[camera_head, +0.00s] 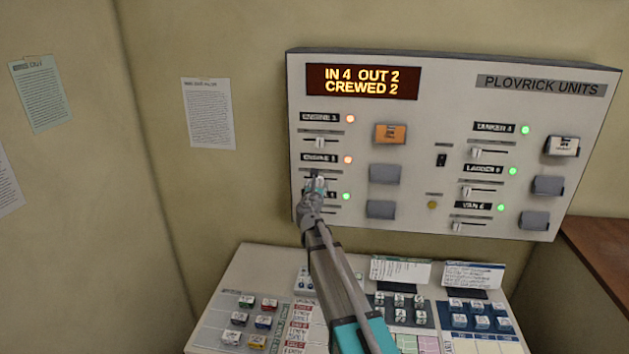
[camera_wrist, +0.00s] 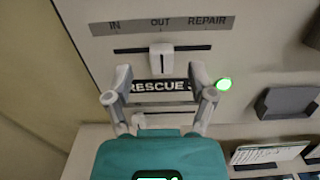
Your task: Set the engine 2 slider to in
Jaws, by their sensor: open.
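The engine 2 slider (camera_wrist: 161,57) has a pale knob in a dark slot, under a strip marked IN, OUT and REPAIR. The knob stands below OUT. In the head view, the engine 2 label (camera_head: 319,159) has an orange light (camera_head: 348,160) beside it. My gripper (camera_wrist: 161,77) is open, its fingertips either side of the knob and slightly below it in the wrist view. I cannot tell whether they touch the panel. In the head view, my gripper (camera_head: 315,188) covers most of the engine 2 slider and part of the row below.
The engine 1 slider (camera_head: 320,142) is above; the RESCUE label (camera_wrist: 160,86) with a green light (camera_wrist: 223,84) is below. The display (camera_head: 362,81) reads IN 4 OUT 2 CREWED 2. Grey holders (camera_head: 385,173) stick out to the right. A button desk (camera_head: 235,300) lies beneath.

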